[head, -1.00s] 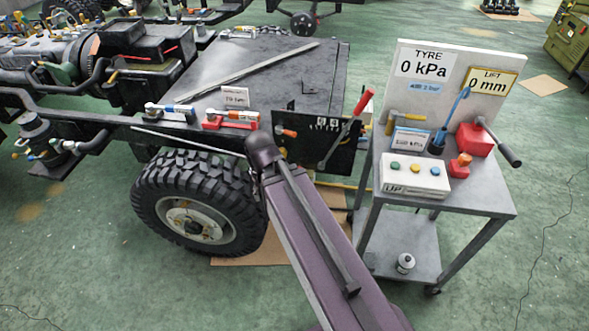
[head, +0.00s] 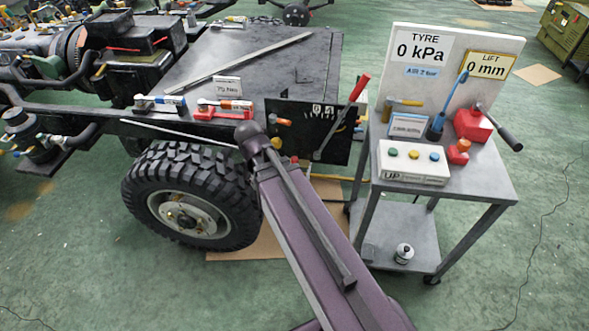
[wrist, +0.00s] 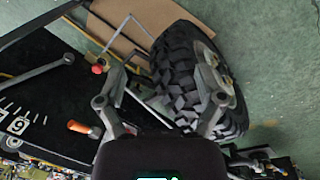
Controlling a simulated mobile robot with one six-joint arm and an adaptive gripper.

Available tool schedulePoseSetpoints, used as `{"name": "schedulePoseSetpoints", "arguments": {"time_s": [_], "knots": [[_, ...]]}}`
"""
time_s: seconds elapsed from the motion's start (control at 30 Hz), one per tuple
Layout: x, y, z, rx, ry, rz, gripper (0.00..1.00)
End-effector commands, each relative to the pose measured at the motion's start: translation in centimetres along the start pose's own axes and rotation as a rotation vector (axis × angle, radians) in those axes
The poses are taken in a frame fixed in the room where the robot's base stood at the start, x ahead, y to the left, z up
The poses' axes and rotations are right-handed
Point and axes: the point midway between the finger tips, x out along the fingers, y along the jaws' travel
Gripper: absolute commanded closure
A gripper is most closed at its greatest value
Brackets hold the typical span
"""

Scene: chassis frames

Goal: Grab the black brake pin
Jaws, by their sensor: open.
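I cannot make out a black brake pin for certain. The black panel (head: 340,138) on the chassis side carries a red-handled lever (head: 345,112) and a small orange-handled part (head: 281,121). The orange part also shows in the wrist view (wrist: 80,127), left of my gripper. A red knob on a thin stem (wrist: 98,68) stands by the panel's edge, near the left finger. My gripper (wrist: 160,82) is open and empty, its fingers spread above the gap between panel and tyre. In the head view its fingers are hidden behind my arm.
The big black tyre (head: 190,195) is close to my gripper and lies behind the right finger in the wrist view (wrist: 190,80). A grey cart (head: 480,175) with a button box and sign board stands at right. Green floor (head: 510,250) is open at lower right.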

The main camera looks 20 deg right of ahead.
Motion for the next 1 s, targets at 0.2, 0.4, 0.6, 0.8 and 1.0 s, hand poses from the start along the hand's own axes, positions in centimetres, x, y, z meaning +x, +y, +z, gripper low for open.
{"name": "schedulePoseSetpoints", "arguments": {"time_s": [0.2,0.4,0.6,0.8,1.0], "knots": [[5.2,1.9,-2.9,-0.219,-0.031,0.149,0.13],[8.4,3.7,-5.4,-0.428,-0.087,0.284,0.13],[11.4,5.4,-7.9,-0.634,-0.169,0.414,0.13],[13.9,6.9,-10.5,-0.832,-0.279,0.532,0.13],[16.2,8.0,-13.2,-1.025,-0.415,0.639,0.13]]}}
